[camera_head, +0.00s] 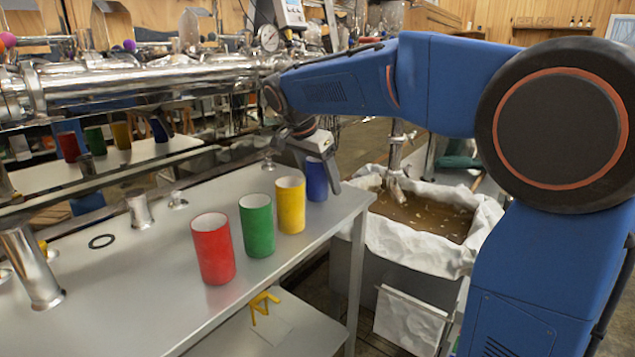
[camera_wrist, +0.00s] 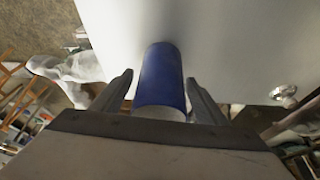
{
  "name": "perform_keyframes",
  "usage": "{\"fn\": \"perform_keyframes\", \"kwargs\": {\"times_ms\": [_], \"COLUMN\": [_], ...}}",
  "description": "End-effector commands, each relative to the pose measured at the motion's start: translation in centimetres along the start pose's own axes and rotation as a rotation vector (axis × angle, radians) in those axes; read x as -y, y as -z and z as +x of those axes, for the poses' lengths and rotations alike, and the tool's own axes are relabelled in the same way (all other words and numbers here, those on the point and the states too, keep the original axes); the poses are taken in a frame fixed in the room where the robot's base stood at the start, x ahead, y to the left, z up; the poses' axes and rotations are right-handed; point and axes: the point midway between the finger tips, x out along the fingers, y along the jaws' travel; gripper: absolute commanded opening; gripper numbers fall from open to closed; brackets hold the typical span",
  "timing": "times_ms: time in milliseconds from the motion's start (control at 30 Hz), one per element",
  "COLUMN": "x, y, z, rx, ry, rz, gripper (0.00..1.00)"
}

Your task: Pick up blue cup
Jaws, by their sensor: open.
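The blue cup (camera_head: 316,183) stands upright at the far end of the row of cups on the metal table (camera_head: 165,290). My gripper (camera_head: 324,160) is at the cup, and its body hides the cup's upper part in the head view. In the wrist view the blue cup (camera_wrist: 161,78) lies between the two fingers of my gripper (camera_wrist: 160,85). The fingers are apart, one on each side of the cup, with a visible gap on both sides. The cup's near rim shows pale at the bottom, partly behind the gripper body.
A yellow cup (camera_head: 291,207), a green cup (camera_head: 257,227) and a red cup (camera_head: 212,250) stand in line towards the front. A lined bin of brown liquid (camera_head: 459,257) is right of the table. Shiny pipework (camera_head: 150,85) runs behind.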

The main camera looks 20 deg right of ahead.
Motion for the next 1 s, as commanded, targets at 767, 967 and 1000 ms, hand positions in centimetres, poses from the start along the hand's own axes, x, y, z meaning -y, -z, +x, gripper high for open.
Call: {"fn": "perform_keyframes", "kwargs": {"times_ms": [767, 967, 1000], "x": [-0.01, -0.02, -0.01], "y": [0.05, 0.28, 0.36], "z": [-0.17, -0.73, -0.93], "rx": [0.000, 0.000, 0.000], "ry": [0.000, 0.000, 0.000], "rz": [0.000, 0.000, 0.000], "gripper": [0.19, 0.19, 0.19]}}
